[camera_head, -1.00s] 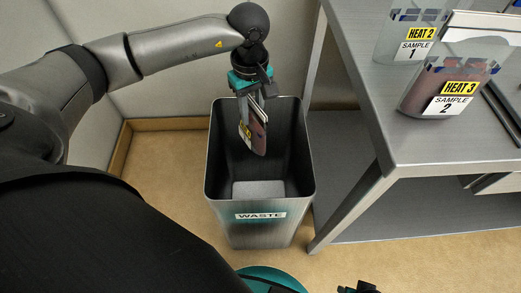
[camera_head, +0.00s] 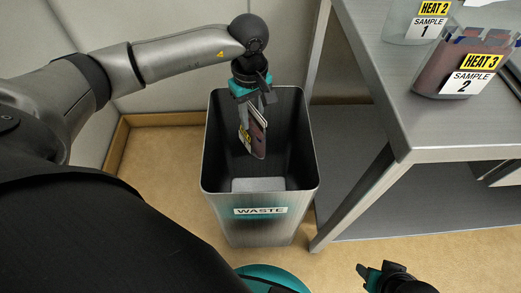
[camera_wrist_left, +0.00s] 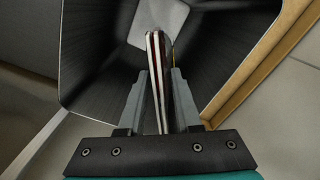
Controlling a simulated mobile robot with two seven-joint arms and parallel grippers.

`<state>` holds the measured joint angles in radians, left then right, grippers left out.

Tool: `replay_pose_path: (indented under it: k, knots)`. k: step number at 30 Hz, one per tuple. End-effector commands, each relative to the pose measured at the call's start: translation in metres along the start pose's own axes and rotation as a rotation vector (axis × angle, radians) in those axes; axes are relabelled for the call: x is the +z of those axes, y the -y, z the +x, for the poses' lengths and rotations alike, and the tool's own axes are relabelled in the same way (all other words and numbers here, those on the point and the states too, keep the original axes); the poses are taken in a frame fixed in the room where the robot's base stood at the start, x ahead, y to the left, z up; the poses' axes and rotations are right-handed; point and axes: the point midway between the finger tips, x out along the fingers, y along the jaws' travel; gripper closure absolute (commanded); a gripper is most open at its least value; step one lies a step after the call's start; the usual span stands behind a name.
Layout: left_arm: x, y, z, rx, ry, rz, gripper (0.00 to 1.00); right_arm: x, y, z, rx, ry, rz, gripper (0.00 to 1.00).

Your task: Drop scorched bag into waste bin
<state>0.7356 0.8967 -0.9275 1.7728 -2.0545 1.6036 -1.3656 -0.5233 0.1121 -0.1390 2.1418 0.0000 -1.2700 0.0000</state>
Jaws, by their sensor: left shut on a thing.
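The scorched bag (camera_head: 256,134) is dark reddish-brown with a yellow label edge. My left gripper (camera_head: 256,105) points down and is shut on its upper edge. The bag hangs upright within the mouth of the waste bin (camera_head: 225,202), a dark metal bin labelled WASTE. In the left wrist view the bag (camera_wrist_left: 157,75) is seen edge-on between the two fingers (camera_wrist_left: 157,100), with the bin floor below it. The bin's inside looks empty apart from a pale patch at the bottom. My right gripper (camera_head: 372,272) shows at the lower edge; its jaw opening is unclear.
A metal table (camera_head: 420,130) stands right of the bin, with a lower shelf (camera_head: 385,205). On it are a HEAT 2 sample container (camera_head: 405,25) and a HEAT 3 sample container (camera_head: 465,70). A padded wall (camera_head: 165,95) stands behind the bin.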

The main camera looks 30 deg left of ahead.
Motion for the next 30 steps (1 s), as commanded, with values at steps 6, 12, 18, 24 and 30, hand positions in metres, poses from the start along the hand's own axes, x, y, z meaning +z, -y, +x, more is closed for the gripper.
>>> replay_pose_path:
  k: [6, 12, 18, 24, 30]
  knots:
    - [-0.0002, -0.0004, 0.0012, 0.001, 0.000, 0.000, 1.00, -0.0016, -0.0003, -0.0028, 0.001, -0.005, 0.000, 0.50]
    - [-0.0001, -0.0002, 0.0011, 0.001, 0.000, 0.000, 0.60, -0.0017, -0.0003, -0.0028, 0.001, -0.005, 0.000, 0.50]
    - [-0.0001, -0.0001, 0.0012, 0.000, 0.000, 0.000, 0.37, -0.0019, -0.0002, -0.0028, 0.001, -0.006, 0.000, 0.50]
    - [-0.0001, 0.0000, 0.0013, 0.000, 0.000, 0.000, 0.32, -0.0020, -0.0002, -0.0027, 0.001, -0.006, 0.000, 0.50]
    - [-0.0001, 0.0001, -0.0030, 0.000, -0.001, 0.001, 0.32, -0.0029, -0.0001, -0.0042, 0.000, -0.008, 0.000, 0.50]
